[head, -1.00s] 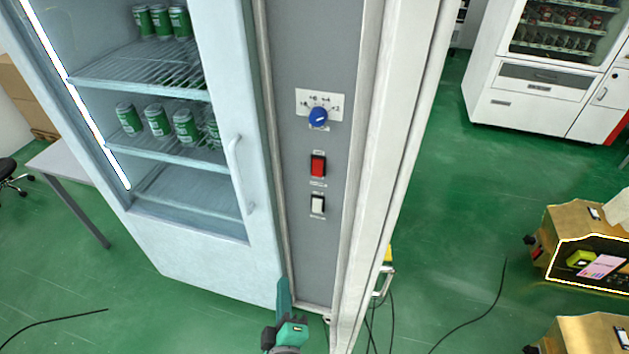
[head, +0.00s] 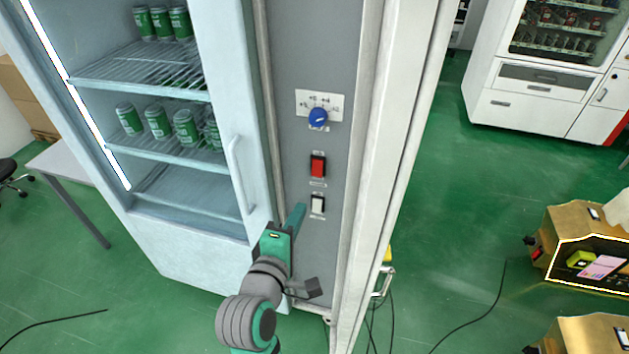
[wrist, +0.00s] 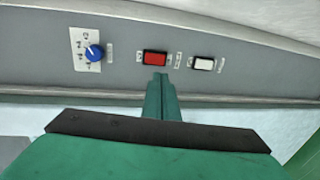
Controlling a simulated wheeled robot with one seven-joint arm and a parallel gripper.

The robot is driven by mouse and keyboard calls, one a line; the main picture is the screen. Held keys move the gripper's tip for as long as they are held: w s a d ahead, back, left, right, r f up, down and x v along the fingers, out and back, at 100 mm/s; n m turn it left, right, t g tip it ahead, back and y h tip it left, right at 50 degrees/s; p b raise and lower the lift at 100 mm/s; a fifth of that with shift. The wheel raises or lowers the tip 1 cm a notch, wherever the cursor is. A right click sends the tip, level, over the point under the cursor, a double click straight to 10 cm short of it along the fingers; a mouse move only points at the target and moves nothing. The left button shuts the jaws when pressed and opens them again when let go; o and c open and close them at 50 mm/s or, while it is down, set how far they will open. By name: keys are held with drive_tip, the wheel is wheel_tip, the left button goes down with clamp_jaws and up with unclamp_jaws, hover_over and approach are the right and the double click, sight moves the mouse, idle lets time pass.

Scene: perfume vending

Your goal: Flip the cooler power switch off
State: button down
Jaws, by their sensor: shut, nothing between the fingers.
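The cooler (head: 200,262) has a grey control panel (head: 285,60) on the right of its glass door. On the panel, top to bottom, are a blue dial (head: 318,117), a red rocker switch (head: 318,166) and a white rocker switch (head: 318,204). The small labels are too small to read. My gripper (head: 298,214) is shut and empty, just left of the white switch in the head view. In the wrist view its fingertips (wrist: 160,78) point toward the red switch (wrist: 155,57), with the white switch (wrist: 202,63) to the right. I cannot tell if they touch.
The cooler's vertical door handle (head: 240,172) is left of the panel. A white cabinet edge (head: 395,150) stands out on the panel's right. Green cans (head: 158,122) sit on shelves behind the glass. Green floor on the right is mostly open, with loose cables (head: 480,318).

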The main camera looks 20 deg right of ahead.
sight(318, 174)
drive_tip(key=x, duration=1.4)
drive_tip(key=shift+w, duration=0.1)
